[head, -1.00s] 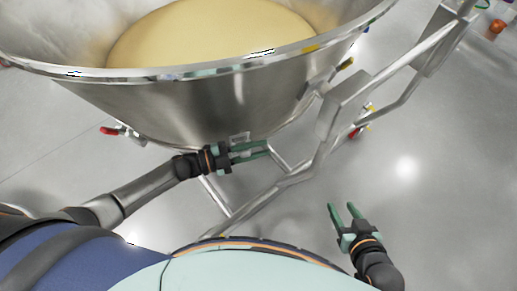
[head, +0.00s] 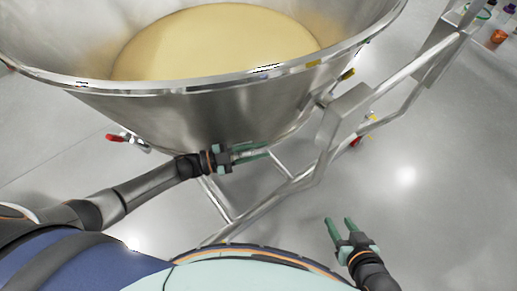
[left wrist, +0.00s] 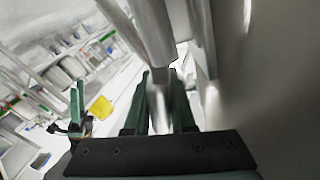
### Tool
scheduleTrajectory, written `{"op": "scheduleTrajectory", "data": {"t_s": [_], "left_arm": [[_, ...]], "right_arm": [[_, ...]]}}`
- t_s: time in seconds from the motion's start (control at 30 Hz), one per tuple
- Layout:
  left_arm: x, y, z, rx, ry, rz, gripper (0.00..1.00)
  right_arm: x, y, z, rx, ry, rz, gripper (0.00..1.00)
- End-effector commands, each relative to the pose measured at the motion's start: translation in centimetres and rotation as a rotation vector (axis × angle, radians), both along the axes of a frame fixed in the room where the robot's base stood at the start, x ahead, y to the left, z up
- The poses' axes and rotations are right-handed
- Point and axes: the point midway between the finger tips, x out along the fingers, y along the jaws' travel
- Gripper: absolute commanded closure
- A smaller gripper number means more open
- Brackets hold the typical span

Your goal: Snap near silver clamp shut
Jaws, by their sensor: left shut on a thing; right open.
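The near silver clamp (left wrist: 158,104) shows in the left wrist view as a bare metal lever between my left gripper's green fingers (left wrist: 164,95). In the head view my left gripper (head: 258,152) is at the lower front wall of the big steel bowl (head: 190,115), its fingers shut on the lever. The fingers and wrist hide most of the clamp in the head view, so I cannot tell whether it is fully closed. My right gripper (head: 341,228) is open and empty, low at the right, away from the bowl.
The bowl holds pale yellow powder (head: 215,42). A red-handled clamp (head: 117,138) sits on its left and a yellow-handled one (head: 348,74) on its right. A tubular steel frame (head: 290,187) runs beneath and to the right.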

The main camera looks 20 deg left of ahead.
Motion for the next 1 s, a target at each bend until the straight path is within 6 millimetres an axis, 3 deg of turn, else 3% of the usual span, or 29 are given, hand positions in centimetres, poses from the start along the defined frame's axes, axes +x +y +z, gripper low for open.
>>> {"op": "scheduleTrajectory", "data": {"t_s": [0.1, 0.13, 0.4, 0.73, 1.0], "left_arm": [[0.2, 0.2, 0.0, 0.0, 0.003, 0.006, 1.0], [0.2, 0.2, 0.0, -0.001, 0.003, 0.007, 0.75], [0.1, 0.1, 0.0, 0.0, 0.001, 0.004, 0.47], [-0.3, 0.7, 0.0, 0.002, 0.001, 0.004, 0.47], [-2.9, 5.2, -0.1, 0.004, 0.004, 0.004, 0.47]], "right_arm": [[0.0, 0.0, 0.0, 0.0, 0.0, 0.0, 0.5], [0.0, 0.0, 0.0, 0.0, 0.0, 0.0, 0.5], [0.0, 0.0, 0.0, 0.0, -0.001, 0.001, 0.5], [0.0, 0.0, 0.1, 0.0, -0.001, 0.001, 0.5], [0.1, 0.0, 0.4, 0.0, -0.002, 0.001, 0.5]]}}
